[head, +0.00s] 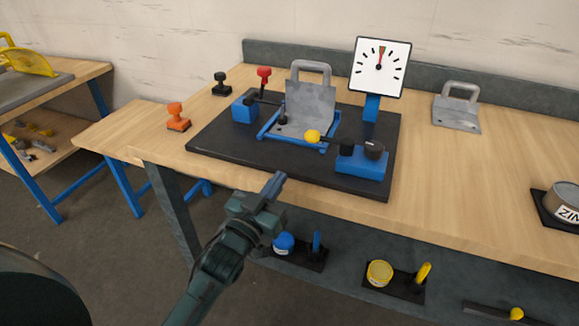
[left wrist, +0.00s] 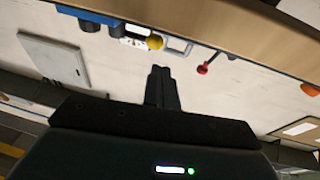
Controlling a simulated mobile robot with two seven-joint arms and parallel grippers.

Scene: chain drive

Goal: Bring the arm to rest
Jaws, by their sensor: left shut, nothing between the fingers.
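My left gripper (head: 274,186) is shut and empty. In the head view it is in front of the workbench (head: 470,219), by its front edge, and touches nothing that I can see. In the left wrist view its closed fingers (left wrist: 161,72) point up the picture toward the bench edge and the pale wall. My right gripper is not in view.
A black base plate (head: 230,150) on the bench carries a grey handled plate (head: 310,105), a yellow knob (head: 312,136) and a dial gauge (head: 380,67). An orange stamp-like piece (head: 178,117) stands left. A lower shelf (head: 345,280) holds tins.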

